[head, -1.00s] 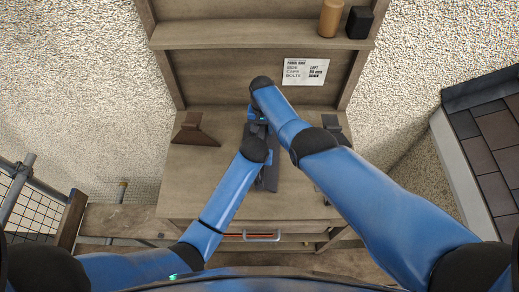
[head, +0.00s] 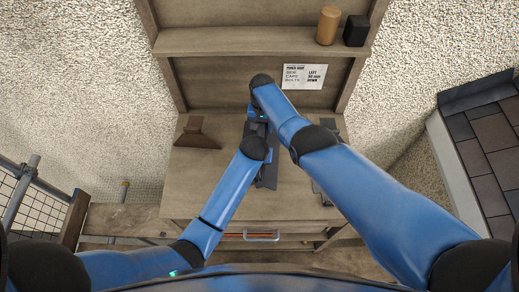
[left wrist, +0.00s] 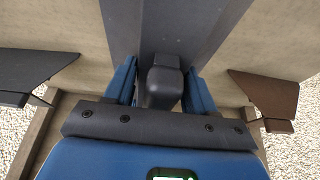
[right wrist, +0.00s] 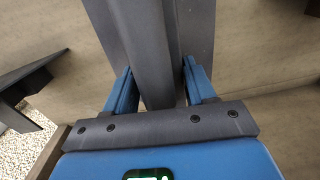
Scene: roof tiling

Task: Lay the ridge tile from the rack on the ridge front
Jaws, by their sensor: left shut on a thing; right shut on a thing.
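A long dark grey ridge tile (head: 268,172) is over the middle of the wooden bench, mostly covered by my arms in the head view. My left gripper (left wrist: 165,85) is shut on a raised grey part at one end of it. My right gripper (right wrist: 158,85) is shut on its raised spine (right wrist: 147,35). Both fingertips are hidden by my arms in the head view. I cannot tell whether the tile touches the bench. A tiled roof (head: 490,150) with a dark top edge (head: 480,90) stands at the right.
A brown angled piece (head: 197,133) stands on the bench (head: 190,185) at the left, and a dark one (head: 329,126) at the right. A shelf (head: 250,40) behind holds a tan cylinder (head: 328,25) and a black block (head: 356,30). Mesh railing (head: 30,195) is at the left.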

